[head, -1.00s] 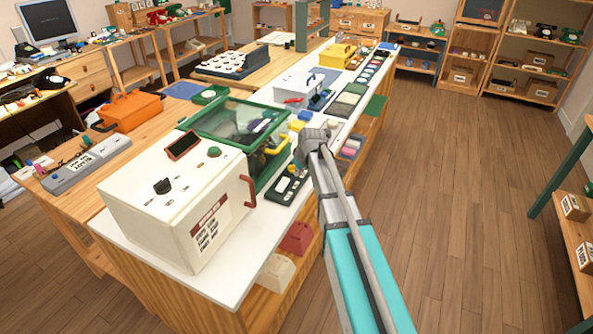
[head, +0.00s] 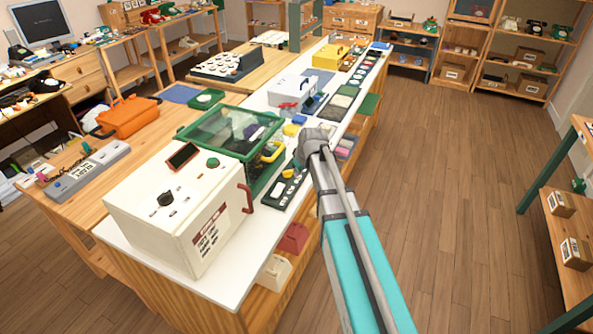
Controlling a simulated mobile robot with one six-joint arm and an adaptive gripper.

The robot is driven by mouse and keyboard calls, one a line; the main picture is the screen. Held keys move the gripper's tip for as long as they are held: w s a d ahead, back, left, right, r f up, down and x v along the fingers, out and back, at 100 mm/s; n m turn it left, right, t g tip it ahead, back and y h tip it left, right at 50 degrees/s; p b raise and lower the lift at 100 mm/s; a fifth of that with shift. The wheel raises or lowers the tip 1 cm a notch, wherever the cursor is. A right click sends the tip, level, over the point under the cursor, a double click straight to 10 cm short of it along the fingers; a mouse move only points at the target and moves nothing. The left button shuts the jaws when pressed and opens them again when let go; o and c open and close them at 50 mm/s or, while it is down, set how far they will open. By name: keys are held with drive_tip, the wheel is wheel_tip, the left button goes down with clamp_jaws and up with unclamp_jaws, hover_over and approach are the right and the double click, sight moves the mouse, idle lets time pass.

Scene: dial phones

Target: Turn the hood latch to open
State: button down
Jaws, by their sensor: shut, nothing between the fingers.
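A green-framed clear hood (head: 215,128) stands on the white counter, behind the cream box. A yellow curved part (head: 272,152) sits at its right front side. It may be the latch, but I cannot tell how it is turned. My gripper (head: 299,160) is just right of the yellow part, above the counter's right edge. Its fingers are small and mostly hidden by my wrist, and I see nothing held. I cannot tell whether it touches the hood.
A cream box (head: 150,225) with a black knob, green button and red handle stands at the near left. A dark tray (head: 287,188) lies below my gripper. A white case (head: 287,92) stands behind the hood. The wooden floor (head: 450,190) at right is clear.

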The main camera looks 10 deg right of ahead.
drive_tip(key=shift+p+v, duration=0.95)
drive_tip(key=shift+v, duration=0.45)
drive_tip(key=shift+a, duration=0.1)
drive_tip(key=c, duration=1.1)
unclamp_jaws()
drive_tip(key=shift+s, duration=0.1)
drive_tip(key=o, duration=0.5)
drive_tip(key=shift+s+f, duration=0.15)
drive_tip(key=shift+s, duration=1.05)
drive_tip(key=shift+c, duration=0.2)
drive_tip(key=s+m+g, duration=0.1)
drive_tip(key=s, duration=0.5)
drive_tip(key=s+m+g+h, duration=0.1)
drive_tip(key=s+m, duration=0.1)
drive_tip(key=s, duration=0.5)
drive_tip(key=s+f+m+g, duration=0.1)
drive_tip(key=s+m+g, duration=0.1)
drive_tip(key=s, duration=0.4)
drive_tip(key=shift+s+h, duration=0.2)
drive_tip(key=shift+h, duration=0.2)
